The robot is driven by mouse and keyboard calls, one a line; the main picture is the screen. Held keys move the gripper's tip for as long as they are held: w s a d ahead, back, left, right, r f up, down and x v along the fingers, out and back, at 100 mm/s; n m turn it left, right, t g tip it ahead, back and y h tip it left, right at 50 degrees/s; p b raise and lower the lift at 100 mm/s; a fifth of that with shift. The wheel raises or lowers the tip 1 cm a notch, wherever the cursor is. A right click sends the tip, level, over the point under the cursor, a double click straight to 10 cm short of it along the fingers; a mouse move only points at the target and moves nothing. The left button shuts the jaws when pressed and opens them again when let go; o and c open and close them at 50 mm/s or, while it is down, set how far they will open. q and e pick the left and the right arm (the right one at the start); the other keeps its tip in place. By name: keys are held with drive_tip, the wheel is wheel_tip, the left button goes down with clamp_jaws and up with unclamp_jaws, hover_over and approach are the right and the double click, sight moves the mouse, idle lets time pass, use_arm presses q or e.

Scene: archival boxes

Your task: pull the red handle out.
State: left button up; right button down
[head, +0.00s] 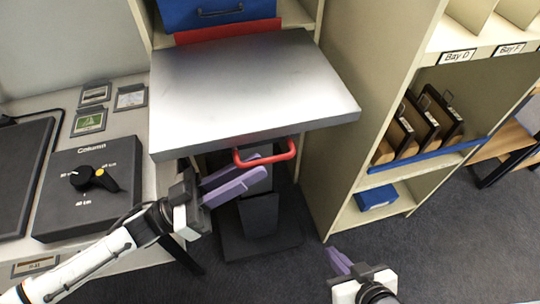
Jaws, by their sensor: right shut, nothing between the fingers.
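The red handle (266,162) is a U-shaped bar under the front edge of a grey metal plate (250,80). My left gripper (264,166) comes in from the lower left.
A blue box (215,12) stands behind the plate, above a red strip (228,30). A desk with a column-control dial (85,180) is on the left. A beige shelf unit (365,70) with files stands close on the right. Dark floor lies open at lower right.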

sight(270, 158)
use_arm(q)
drive_tip(key=shift+x, duration=2.35)
drive_tip(key=shift+c, duration=0.3)
clamp_jaws()
